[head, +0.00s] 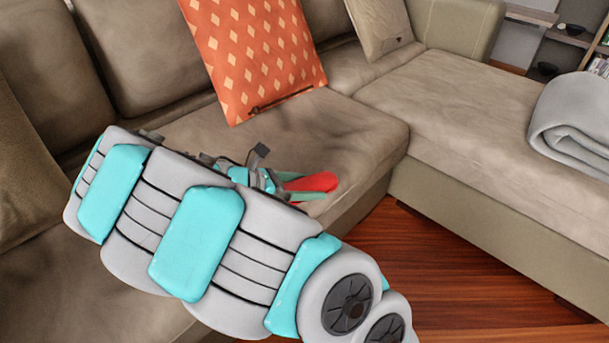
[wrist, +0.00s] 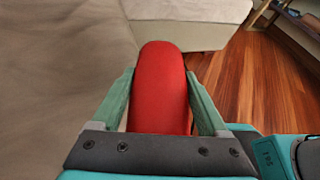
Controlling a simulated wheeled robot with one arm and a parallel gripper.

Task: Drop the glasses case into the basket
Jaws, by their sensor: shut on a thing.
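A red, rounded, elongated glasses case (wrist: 160,88) sits between the two green fingers of my gripper (wrist: 162,100) in the wrist view. My gripper is shut on it, and its far end sticks out past the fingertips. In the head view the red end of the case (head: 318,182) shows beyond my gripper (head: 300,186), above the sofa seat. My own arm hides much of the gripper there. No basket shows in either view.
A beige sofa (head: 350,125) runs across the scene and turns a corner to the right. An orange patterned cushion (head: 250,50) leans on its backrest. A folded grey blanket (head: 575,120) lies at the right. Wooden floor (head: 450,265) is open in front, and shelves (head: 580,45) stand behind.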

